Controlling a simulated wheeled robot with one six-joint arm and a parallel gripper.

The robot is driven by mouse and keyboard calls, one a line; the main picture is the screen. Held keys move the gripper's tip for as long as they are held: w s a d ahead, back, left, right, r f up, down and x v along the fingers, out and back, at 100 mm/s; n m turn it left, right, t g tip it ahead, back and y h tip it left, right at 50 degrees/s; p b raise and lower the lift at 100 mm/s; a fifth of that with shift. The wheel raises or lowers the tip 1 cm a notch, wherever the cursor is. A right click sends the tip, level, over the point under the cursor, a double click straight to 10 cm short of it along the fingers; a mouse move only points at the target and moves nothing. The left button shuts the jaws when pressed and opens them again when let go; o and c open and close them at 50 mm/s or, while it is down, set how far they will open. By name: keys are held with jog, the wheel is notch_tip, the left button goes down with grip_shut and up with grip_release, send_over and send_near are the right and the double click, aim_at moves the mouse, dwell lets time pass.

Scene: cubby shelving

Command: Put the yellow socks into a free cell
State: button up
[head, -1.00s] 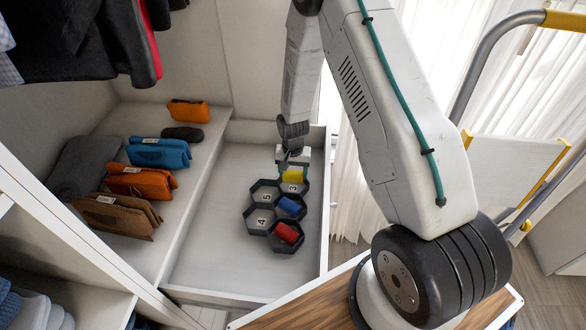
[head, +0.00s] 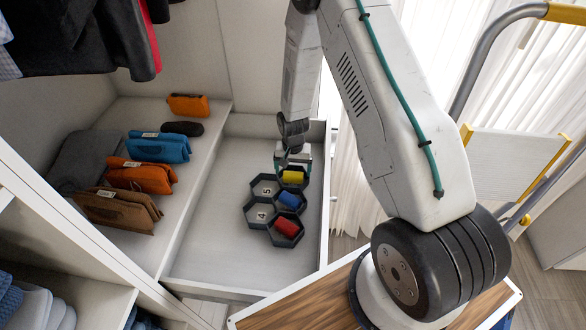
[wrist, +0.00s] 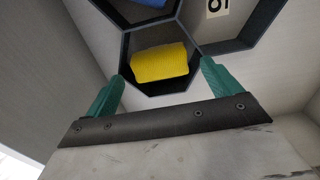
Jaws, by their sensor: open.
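The yellow socks (head: 292,177) are a small roll lying in the far right cell of a dark hexagonal organizer (head: 250,219) in the white drawer. In the wrist view the yellow socks (wrist: 160,63) lie inside that cell's walls. My gripper (head: 293,163) is at that cell; its green fingers (wrist: 162,88) are open, one on each side of the socks, and nothing is held. A blue roll (head: 290,200) and a red roll (head: 286,227) lie in other cells. The cells labelled 5 (head: 265,188) and 4 (head: 260,213) look empty.
The drawer floor (head: 205,240) left of the organizer is bare. Several folded pouches, including an orange one (head: 142,176) and a blue one (head: 158,148), lie on the shelf to the left. Dark clothes (head: 75,40) hang above. A ladder (head: 480,80) stands at right.

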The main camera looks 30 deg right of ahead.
jog(key=shift+r, duration=0.15)
notch_tip(320, 180, up, 8)
jog(key=shift+f, duration=0.25)
dwell(0.6)
jog(key=s+a+r+n, duration=0.2)
jog(key=s+r+n, duration=0.1)
jog(key=s+r, duration=1.3)
jog(key=s+a+r+n+t, duration=0.1)
jog(key=s+a+r+n, duration=0.2)
jog(key=s+r, duration=1.3)
notch_tip(320, 180, up, 6)
jog(key=shift+s+a+f+n, duration=0.15)
jog(key=shift+f+n, duration=0.05)
jog(key=shift+n, duration=0.2)
